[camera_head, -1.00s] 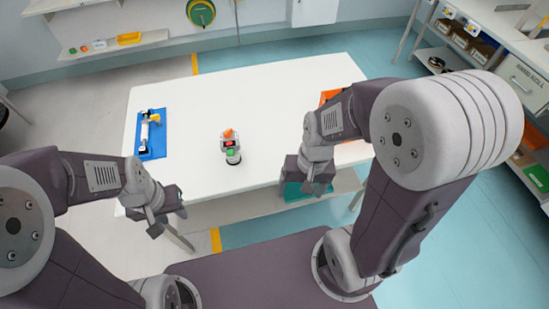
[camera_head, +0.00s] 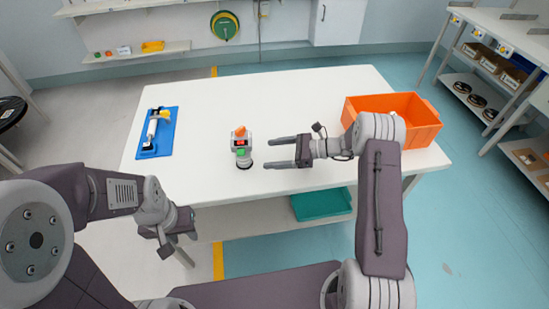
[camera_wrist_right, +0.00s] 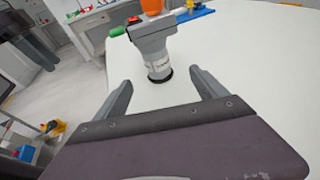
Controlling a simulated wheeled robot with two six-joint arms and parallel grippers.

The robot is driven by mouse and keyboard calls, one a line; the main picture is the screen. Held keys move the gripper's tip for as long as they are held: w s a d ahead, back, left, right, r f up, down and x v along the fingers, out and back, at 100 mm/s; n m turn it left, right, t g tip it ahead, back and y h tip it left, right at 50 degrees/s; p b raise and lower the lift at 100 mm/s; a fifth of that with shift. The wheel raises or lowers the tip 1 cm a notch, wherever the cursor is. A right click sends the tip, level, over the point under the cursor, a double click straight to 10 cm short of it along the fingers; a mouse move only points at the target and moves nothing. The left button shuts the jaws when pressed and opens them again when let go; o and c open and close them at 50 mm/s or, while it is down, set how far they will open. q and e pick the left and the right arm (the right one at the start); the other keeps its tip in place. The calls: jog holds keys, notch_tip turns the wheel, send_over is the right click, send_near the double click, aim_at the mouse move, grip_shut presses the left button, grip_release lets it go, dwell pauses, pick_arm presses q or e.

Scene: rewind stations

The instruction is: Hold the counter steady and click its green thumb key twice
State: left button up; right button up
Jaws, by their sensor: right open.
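The counter (camera_head: 241,144) stands upright on the white table. It has a grey body, an orange top, a red display and a green thumb key (camera_head: 241,152) on its near side. In the right wrist view the counter (camera_wrist_right: 153,42) stands ahead of the fingers, and the green key (camera_wrist_right: 117,31) sticks out to the left. My right gripper (camera_head: 280,153) is open, with its fingers pointing left toward the counter; they look apart from it. My left gripper (camera_head: 172,238) hangs in front of the table's near edge, away from the counter; its jaw opening is unclear.
A blue mat (camera_head: 158,147) with a white and yellow tool lies at the table's left. An orange crate (camera_head: 425,133) stands at the right end, behind my right arm. A teal bin (camera_head: 322,205) sits on the shelf below.

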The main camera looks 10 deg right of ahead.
aim_at(249, 156)
jog(key=b+x, duration=0.3)
jog(key=x, duration=0.6)
jog(key=shift+w+a+f, duration=0.1)
jog(key=shift+f, duration=0.1)
pick_arm(q)
notch_tip(249, 156, down, 3)
jog(key=shift+f, duration=0.2)
pick_arm(e)
jog(key=shift+w+a, duration=0.1)
jog(key=shift+a, duration=0.25)
jog(key=shift+c, duration=0.3)
jog(key=c, duration=1.2)
pick_arm(q)
grip_shut()
pick_arm(e)
jog(key=shift+c, duration=0.2)
